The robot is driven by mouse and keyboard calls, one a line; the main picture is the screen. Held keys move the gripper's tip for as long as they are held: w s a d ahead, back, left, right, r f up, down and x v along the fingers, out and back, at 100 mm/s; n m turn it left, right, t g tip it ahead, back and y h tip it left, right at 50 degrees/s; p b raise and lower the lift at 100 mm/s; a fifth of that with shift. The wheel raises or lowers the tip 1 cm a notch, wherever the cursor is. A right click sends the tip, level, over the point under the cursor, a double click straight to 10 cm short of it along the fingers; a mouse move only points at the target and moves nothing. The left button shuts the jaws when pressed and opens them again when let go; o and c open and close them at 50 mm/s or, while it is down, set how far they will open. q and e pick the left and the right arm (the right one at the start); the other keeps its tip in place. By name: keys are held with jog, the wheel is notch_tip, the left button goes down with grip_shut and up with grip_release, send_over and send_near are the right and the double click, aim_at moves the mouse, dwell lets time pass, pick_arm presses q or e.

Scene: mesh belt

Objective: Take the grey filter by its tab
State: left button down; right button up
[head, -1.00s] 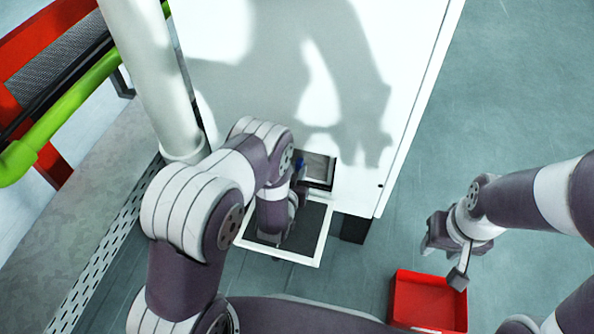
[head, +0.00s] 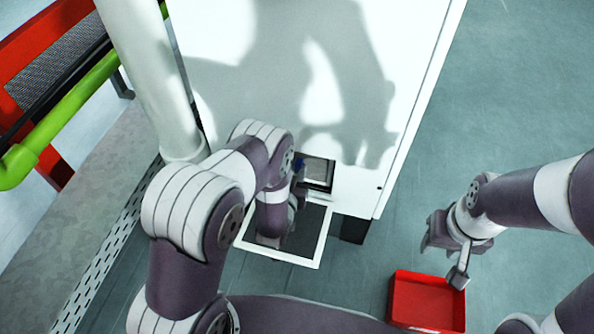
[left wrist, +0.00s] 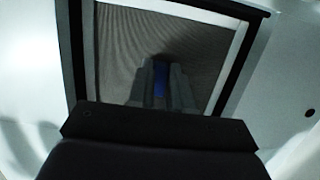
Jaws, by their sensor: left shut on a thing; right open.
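The grey filter (left wrist: 190,38) sits in a dark-edged opening in the white cabinet, seen in the left wrist view. In the head view the filter (head: 320,171) shows as a small grey panel in a dark frame on the cabinet's front. A blue tab (left wrist: 160,77) is between the fingers of my left gripper (left wrist: 162,72), which is shut on it. In the head view the left gripper (head: 299,168) is at the filter's left side, largely hidden by my arm. My right gripper (head: 450,240) is open and empty, out to the right over the floor.
A red bin (head: 427,302) stands on the floor at lower right. A white pipe (head: 150,80) and a green rail (head: 75,95) are at the left.

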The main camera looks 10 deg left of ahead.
pick_arm(q)
jog(key=shift+f+p+v, duration=0.2)
jog(key=shift+v, duration=0.7)
jog(key=shift+f+p+v, duration=0.25)
jog(key=shift+v, duration=0.65)
jog(key=shift+f+p+v, duration=0.2)
jog(key=shift+v, duration=0.7)
jog(key=shift+s, duration=0.2)
